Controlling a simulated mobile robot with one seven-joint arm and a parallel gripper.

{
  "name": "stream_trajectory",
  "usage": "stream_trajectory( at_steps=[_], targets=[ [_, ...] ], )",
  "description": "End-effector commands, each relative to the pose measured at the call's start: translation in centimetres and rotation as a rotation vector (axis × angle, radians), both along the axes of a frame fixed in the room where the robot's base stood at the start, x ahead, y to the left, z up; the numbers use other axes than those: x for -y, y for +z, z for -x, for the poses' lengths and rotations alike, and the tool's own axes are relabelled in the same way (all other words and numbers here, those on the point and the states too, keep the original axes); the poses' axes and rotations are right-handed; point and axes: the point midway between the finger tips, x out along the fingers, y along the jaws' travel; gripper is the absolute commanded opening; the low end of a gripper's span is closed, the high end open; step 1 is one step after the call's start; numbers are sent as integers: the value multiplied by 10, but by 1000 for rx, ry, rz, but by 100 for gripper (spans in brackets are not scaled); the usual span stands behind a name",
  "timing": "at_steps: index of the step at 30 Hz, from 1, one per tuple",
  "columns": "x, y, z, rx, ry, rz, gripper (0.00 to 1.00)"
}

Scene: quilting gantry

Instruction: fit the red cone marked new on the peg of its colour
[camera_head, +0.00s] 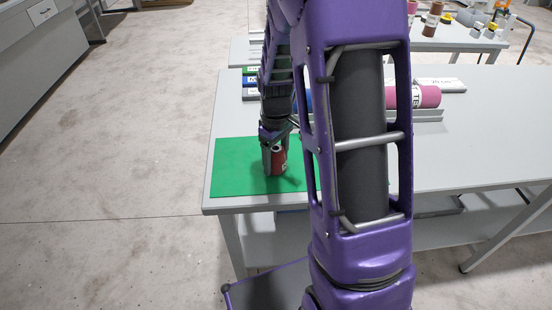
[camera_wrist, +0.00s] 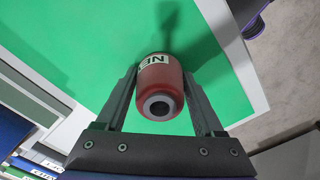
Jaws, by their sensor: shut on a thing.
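The red cone (camera_wrist: 159,94) is between the two fingers of my gripper (camera_wrist: 162,88), and my gripper is shut on it. In the wrist view it has a white label with black letters, partly cut off, and a dark round hole in its near end. In the head view the red cone (camera_head: 279,160) shows at my gripper (camera_head: 272,142), over the green mat (camera_head: 235,167). I cannot tell if it touches the mat. No red peg can be made out; my arm hides much of the table.
The grey table (camera_head: 470,150) holds blue and green labelled things at its back left. A pink roll (camera_head: 425,97) lies in a grey rack right of my arm. A second table (camera_head: 465,40) with small items stands behind. The table's right part is clear.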

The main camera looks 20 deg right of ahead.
Motion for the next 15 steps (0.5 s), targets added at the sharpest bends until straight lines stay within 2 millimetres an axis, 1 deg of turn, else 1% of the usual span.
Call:
stream_trajectory(
  at_steps=[1,2,3,6,13,15],
  targets=[
    [0,-3,0,0,0,0,11],
    [0,-2,0,0,0,0,75],
    [0,-2,0,0,0,0,82],
    [0,-2,0,0,0,0,100],
    [0,-1,0,0,0,0,100],
    [0,2,0,0,0,0,100]
  ],
)
